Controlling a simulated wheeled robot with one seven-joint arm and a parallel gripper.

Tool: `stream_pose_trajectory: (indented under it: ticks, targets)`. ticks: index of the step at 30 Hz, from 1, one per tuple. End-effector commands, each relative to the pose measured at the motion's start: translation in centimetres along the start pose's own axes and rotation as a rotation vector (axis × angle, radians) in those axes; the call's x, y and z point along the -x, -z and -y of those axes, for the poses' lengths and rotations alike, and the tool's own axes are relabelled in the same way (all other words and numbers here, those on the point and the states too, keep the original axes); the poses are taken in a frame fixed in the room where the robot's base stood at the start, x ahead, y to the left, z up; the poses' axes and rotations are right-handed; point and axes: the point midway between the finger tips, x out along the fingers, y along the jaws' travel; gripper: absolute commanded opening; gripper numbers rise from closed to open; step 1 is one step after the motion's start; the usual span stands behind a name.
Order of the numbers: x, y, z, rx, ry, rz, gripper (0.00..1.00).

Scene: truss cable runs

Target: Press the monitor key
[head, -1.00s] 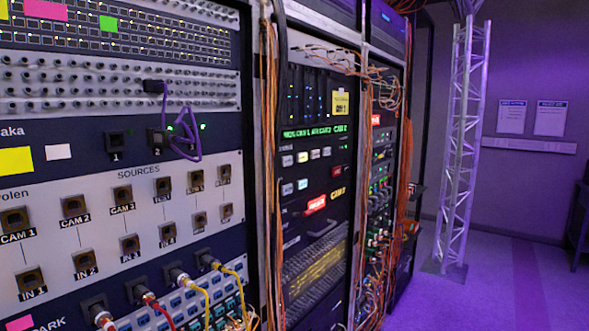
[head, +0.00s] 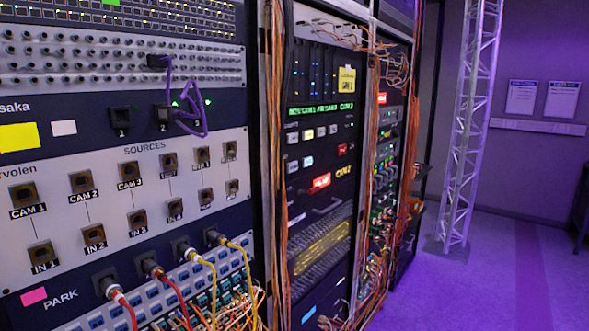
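In the head view, a dark panel in the second rack carries small rectangular keys (head: 308,134) in two short rows. One key in the upper row glows pale yellow, and a lower one (head: 307,160) glows pale blue. A green-lit text display (head: 320,109) sits just above the keys. A red-lit block (head: 321,181) is below them. The key labels are too small to read, so I cannot tell which one is the monitor key. My gripper is not in view.
A nearer patch panel (head: 150,148) labelled SOURCES fills the left, with a purple cable (head: 183,115) and plugged red and yellow cables sticking out. Orange cable bundles (head: 274,180) hang beside the key panel. A metal truss (head: 470,130) stands at right; the floor (head: 490,270) there is clear.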

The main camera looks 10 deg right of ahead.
Motion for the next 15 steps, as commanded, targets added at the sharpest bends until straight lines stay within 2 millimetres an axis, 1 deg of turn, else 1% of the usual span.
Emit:
stream_pose_trajectory:
  ticks: [1, 3, 4, 15]
  targets:
    - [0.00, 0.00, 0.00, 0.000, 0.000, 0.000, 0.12]
    - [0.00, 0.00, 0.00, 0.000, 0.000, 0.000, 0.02]
    - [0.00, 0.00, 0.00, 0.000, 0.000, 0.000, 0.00]
    - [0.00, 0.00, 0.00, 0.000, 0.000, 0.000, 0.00]
